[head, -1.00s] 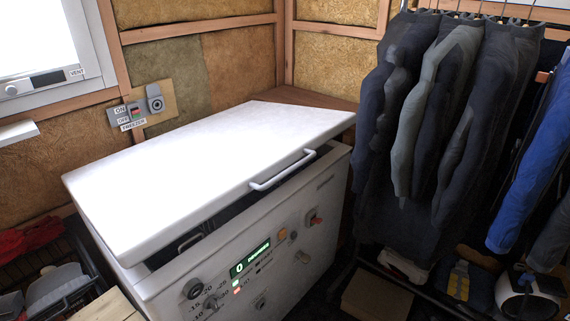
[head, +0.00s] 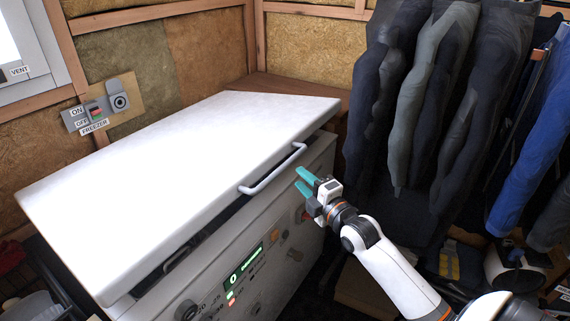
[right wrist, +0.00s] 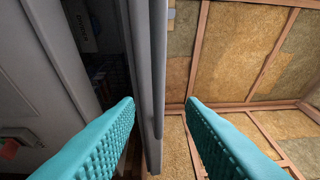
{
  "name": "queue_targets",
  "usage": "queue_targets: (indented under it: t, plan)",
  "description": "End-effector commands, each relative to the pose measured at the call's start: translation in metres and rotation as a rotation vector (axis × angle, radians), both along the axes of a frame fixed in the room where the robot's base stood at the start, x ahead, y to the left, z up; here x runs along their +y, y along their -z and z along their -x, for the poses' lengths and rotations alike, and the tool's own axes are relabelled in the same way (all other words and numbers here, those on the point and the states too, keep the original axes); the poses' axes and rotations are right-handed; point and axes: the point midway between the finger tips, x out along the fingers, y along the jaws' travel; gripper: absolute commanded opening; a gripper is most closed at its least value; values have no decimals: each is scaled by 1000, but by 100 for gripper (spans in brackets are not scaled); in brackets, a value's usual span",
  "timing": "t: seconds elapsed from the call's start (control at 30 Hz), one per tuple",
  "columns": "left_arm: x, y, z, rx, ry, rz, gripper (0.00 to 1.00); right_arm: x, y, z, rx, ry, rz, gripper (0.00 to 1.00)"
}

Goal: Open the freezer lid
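The freezer (head: 285,235) is a pale chest with a control panel on its front. Its white lid (head: 190,150) is tilted up a little, with a dark gap under the front edge. A pale bar handle (head: 273,169) is on that edge. My right gripper (head: 303,181) has teal fingers apart and empty, just right of the handle in the head view. In the right wrist view the open fingers (right wrist: 160,103) are either side of the lid's grey edge and handle bar (right wrist: 159,65); I cannot tell whether they touch. My left gripper is out of view.
Dark clothes (head: 440,90) hang on a rack to the right, close to my right arm. A wall switch panel (head: 98,112) labelled FREEZER is behind the lid at left. Insulated wall (head: 165,75) stands behind. A dark rack (head: 45,265) is at lower left.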

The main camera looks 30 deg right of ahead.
Motion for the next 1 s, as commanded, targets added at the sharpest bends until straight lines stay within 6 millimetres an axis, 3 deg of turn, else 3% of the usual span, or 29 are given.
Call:
queue_targets:
  t: [0.2, 0.4, 0.8, 0.87, 1.0]
  plan:
    - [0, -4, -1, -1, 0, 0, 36, 0, -3, -46, 0, 1, -3, 36]
    - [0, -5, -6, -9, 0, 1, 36, 0, -2, -72, 1, 1, -2, 36]
    - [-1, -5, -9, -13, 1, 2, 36, 0, -2, -81, 2, 0, -2, 36]
    - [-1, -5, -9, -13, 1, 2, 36, 0, -2, -81, 2, 0, -2, 29]
    - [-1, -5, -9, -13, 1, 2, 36, 0, -2, -81, 2, 1, -2, 6]
